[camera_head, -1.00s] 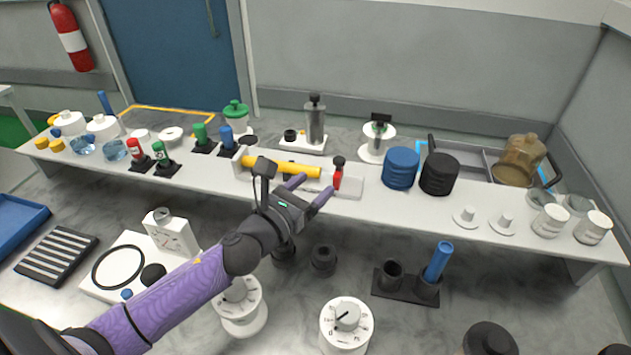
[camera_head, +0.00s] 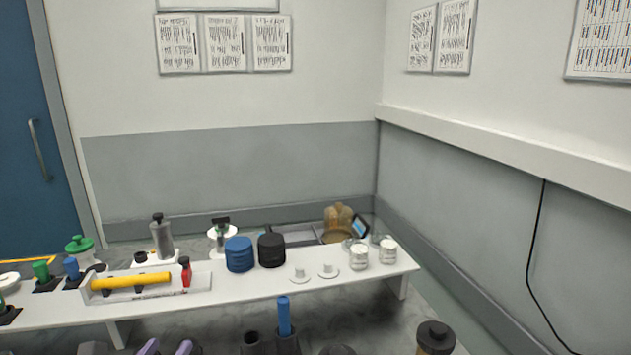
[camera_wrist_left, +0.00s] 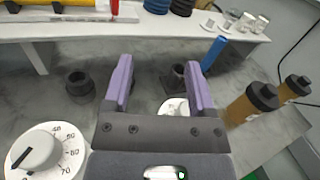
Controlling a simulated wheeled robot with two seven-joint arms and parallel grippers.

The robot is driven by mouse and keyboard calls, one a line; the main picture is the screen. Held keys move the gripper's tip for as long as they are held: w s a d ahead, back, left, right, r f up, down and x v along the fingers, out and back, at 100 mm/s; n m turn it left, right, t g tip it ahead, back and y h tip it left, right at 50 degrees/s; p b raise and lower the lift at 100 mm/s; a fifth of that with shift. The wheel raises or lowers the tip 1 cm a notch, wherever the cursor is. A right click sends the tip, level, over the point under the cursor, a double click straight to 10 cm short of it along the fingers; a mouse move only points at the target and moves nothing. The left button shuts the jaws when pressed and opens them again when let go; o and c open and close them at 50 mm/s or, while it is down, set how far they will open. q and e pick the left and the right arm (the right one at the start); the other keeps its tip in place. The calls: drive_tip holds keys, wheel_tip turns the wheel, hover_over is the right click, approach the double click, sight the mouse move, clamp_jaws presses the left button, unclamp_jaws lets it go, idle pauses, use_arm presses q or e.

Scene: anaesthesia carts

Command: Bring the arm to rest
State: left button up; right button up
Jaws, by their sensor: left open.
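My left gripper (camera_head: 166,347) shows only as two purple fingertips at the bottom edge of the head view. In the left wrist view the left gripper (camera_wrist_left: 158,85) is open, its two purple fingers spread apart with nothing held between them. It hangs over the grey marbled worktop, in front of the white shelf (camera_wrist_left: 190,28). The rest of the left arm is out of the head view. My right gripper is not in view.
Near the gripper are a white dial (camera_wrist_left: 45,152), a black socket (camera_wrist_left: 79,84), a blue tube (camera_wrist_left: 214,54) and amber bottles (camera_wrist_left: 252,103).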

use_arm(q)
drive_tip(key=s+f+n+g+y, duration=0.1)
drive_tip(key=s+f+n+g, duration=0.1)
drive_tip(key=n, duration=0.4)
drive_tip(key=s+f+n+g+y, duration=0.2)
drive_tip(key=s+f+n, duration=0.1)
drive_tip(key=n, duration=0.4)
drive_tip(key=s+f+n+g+y, duration=0.1)
drive_tip(key=s+f+n+g, duration=0.1)
drive_tip(key=n, duration=0.4)
drive_tip(key=shift+s+d+f+n+y, duration=0.3)
drive_tip(key=shift+s+d+f+y, duration=0.1)
drive_tip(key=shift+s+f, duration=0.25)
drive_tip(key=s+d+f+n+g+h, duration=0.2)
drive_tip(key=s+d+n+g, duration=0.25)
drive_tip(key=s+n, duration=0.3)
drive_tip(key=s+d+f+n+g+h, duration=0.1)
drive_tip(key=s+d+f+n+g, duration=0.2)
drive_tip(key=s+n+g, duration=0.35)
drive_tip(key=s+a+f, duration=0.1)
drive_tip(key=s+f, duration=0.1)
drive_tip(key=f, duration=0.7)
drive_tip(key=s+f, duration=0.3)
drive_tip(key=f, duration=0.6)
drive_tip(key=s+a+f, duration=0.3)
drive_tip(key=s+f, duration=0.7)
drive_tip(key=s, duration=0.2)
drive_tip(key=shift+s, duration=0.25)
